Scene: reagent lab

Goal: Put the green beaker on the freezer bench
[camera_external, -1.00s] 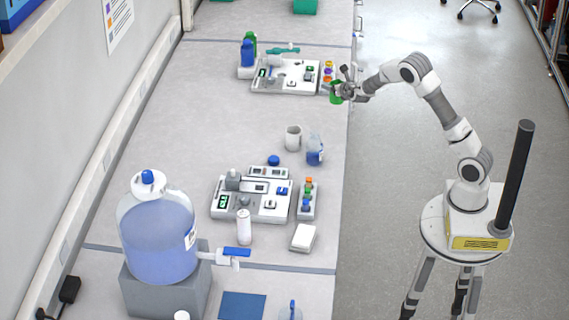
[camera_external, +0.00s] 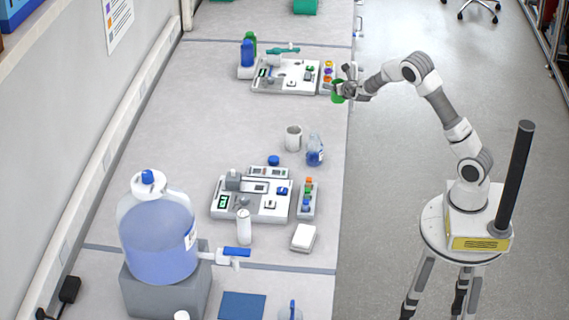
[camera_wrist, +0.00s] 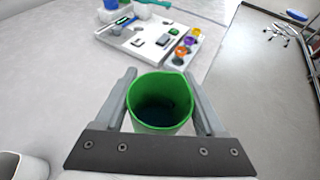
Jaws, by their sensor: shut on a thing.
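The green beaker (camera_wrist: 160,103) is between the two fingers of my gripper (camera_wrist: 161,95) in the wrist view, upright with its open rim toward the camera. My gripper is shut on it. In the external view the green beaker (camera_external: 337,92) hangs at my gripper (camera_external: 343,88), by the right edge of the long grey bench (camera_external: 215,130). The fingers partly cover it there. I cannot tell its exact height above the bench. No label in view marks which bench is the freezer bench.
A white instrument (camera_external: 285,77) with a rack of coloured caps (camera_external: 327,77) stands just left of the beaker. A white cup (camera_external: 293,138) and a blue-filled bottle (camera_external: 315,150) stand nearer. A large blue carboy (camera_external: 158,240) is at front left.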

